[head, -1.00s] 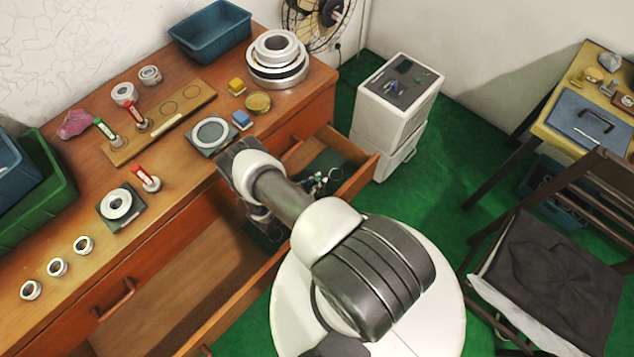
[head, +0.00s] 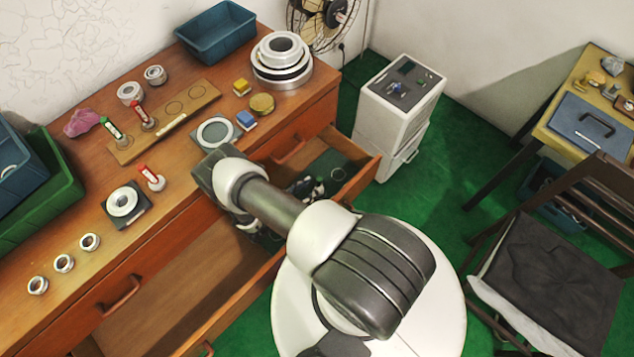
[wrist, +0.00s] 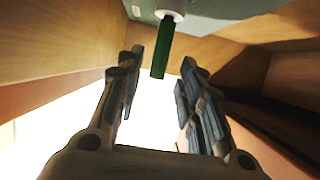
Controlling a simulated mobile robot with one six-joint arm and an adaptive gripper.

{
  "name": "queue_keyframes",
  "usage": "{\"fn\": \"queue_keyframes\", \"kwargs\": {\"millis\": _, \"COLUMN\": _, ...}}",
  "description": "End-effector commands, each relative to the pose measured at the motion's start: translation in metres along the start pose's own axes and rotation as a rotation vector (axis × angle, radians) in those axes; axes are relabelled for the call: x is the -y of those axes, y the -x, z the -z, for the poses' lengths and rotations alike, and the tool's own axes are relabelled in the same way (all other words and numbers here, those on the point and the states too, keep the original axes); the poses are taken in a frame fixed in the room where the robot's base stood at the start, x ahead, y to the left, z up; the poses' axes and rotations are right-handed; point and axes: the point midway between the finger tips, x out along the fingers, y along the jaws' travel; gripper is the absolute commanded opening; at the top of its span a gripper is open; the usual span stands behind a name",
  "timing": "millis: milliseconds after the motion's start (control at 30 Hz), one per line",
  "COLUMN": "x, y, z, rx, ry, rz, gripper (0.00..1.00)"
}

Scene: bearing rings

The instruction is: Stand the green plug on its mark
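In the wrist view a dark green bar, which looks like the green plug (wrist: 162,50), has a white round end (wrist: 170,15) against a grey-green surface at the top. Its free end reaches toward the gap between the fingers of my gripper (wrist: 161,62), which stand apart with clear space on both sides. In the head view my gripper (head: 309,187) is low in the open drawer (head: 358,178), partly hidden by my arm. A dark ring outline (head: 338,172) shows on the drawer floor.
The board (head: 122,155) also has a red-handled piece (head: 143,113) and empty circles. Another red-handled piece (head: 150,177) is on the desk. Wooden drawer walls (wrist: 60,65) enclose my gripper closely. A white cabinet (head: 385,135) stands right of the drawer.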

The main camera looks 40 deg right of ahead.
Motion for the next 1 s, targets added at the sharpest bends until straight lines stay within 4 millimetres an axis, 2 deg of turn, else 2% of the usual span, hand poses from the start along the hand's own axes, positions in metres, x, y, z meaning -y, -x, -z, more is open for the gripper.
{"fn": "queue_keyframes", "kwargs": {"millis": 33, "x": 0.002, "y": 0.013, "z": 0.002, "rx": 0.0, "ry": 0.001, "rz": 0.006, "gripper": 0.35}}
{"fn": "queue_keyframes", "kwargs": {"millis": 100, "x": 0.002, "y": 0.027, "z": 0.002, "rx": 0.0, "ry": 0.001, "rz": 0.005, "gripper": 0.35}}
{"fn": "queue_keyframes", "kwargs": {"millis": 333, "x": 0.0, "y": 0.056, "z": 0.001, "rx": 0.0, "ry": 0.001, "rz": 0.001, "gripper": 0.35}}
{"fn": "queue_keyframes", "kwargs": {"millis": 500, "x": 0.0, "y": 0.062, "z": 0.0, "rx": 0.001, "ry": 0.001, "rz": 0.0, "gripper": 0.35}}
{"fn": "queue_keyframes", "kwargs": {"millis": 1000, "x": 0.0, "y": 0.061, "z": 0.0, "rx": 0.0, "ry": 0.0, "rz": -0.001, "gripper": 0.35}}
